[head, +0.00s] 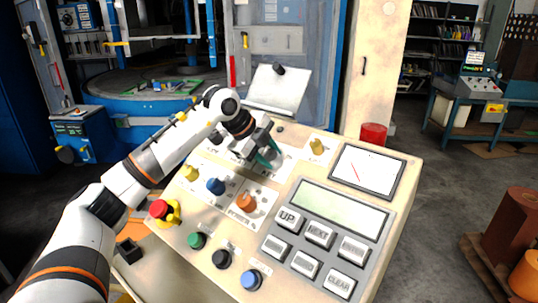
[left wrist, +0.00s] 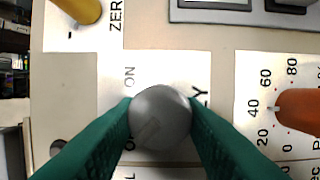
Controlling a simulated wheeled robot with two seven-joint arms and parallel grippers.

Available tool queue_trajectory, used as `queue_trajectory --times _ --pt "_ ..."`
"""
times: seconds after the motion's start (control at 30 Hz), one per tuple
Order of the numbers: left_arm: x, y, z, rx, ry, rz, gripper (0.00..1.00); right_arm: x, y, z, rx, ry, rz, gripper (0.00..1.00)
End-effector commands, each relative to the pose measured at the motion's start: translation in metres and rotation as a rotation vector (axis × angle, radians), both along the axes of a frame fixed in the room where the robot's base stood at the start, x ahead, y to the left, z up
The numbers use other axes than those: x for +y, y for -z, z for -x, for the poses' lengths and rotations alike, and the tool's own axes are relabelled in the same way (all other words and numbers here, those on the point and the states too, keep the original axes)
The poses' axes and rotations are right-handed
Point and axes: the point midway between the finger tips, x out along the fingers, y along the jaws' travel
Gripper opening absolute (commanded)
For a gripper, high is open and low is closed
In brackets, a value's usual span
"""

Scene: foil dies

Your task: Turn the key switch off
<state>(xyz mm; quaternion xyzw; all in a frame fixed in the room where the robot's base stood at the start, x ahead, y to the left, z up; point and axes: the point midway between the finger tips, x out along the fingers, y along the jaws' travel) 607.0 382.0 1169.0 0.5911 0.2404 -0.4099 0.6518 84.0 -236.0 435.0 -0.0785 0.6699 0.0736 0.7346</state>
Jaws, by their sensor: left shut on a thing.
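The key switch (left wrist: 160,117) is a round grey knob on a white label plate in the left wrist view. The word ON stands above its left side, and another word at its lower left is mostly covered. A slot-like mark on its face slants toward the lower left. My left gripper (left wrist: 160,122) has its green fingers on both sides of the knob, shut on it. In the head view my left gripper (head: 268,154) reaches down to the upper part of the sloped console panel (head: 222,257) and hides the key switch. My right gripper is not in view.
An orange dial knob (left wrist: 300,110) with a numbered scale is beside the key switch. A yellow knob (left wrist: 80,10) is near the ZERO label. The console also has a red button (head: 158,208), a blue knob (head: 215,186), a keypad (head: 318,234) and a gauge (head: 368,169).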

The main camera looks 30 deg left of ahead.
Motion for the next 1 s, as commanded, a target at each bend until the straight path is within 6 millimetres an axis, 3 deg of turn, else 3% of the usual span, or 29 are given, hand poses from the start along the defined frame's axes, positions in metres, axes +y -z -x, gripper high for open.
queue_trajectory --times 0.07,0.1,0.2,0.57,0.73,1.0 --pt "0.001 -0.001 0.0 -0.003 -0.005 0.0 0.12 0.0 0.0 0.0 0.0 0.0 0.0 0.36" --pt "0.001 -0.001 0.0 -0.003 -0.004 0.001 0.4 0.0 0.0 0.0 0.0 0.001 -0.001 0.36" --pt "0.001 -0.001 0.0 -0.002 -0.004 0.001 0.56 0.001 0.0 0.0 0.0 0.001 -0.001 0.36" --pt "0.002 -0.003 0.002 -0.002 -0.001 0.0 0.57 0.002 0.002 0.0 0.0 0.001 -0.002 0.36" --pt "0.008 -0.022 0.015 -0.005 -0.001 -0.001 0.57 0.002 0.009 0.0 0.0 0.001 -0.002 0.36" --pt "0.023 -0.069 0.047 -0.007 -0.003 0.0 0.57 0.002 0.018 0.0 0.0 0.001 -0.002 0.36"
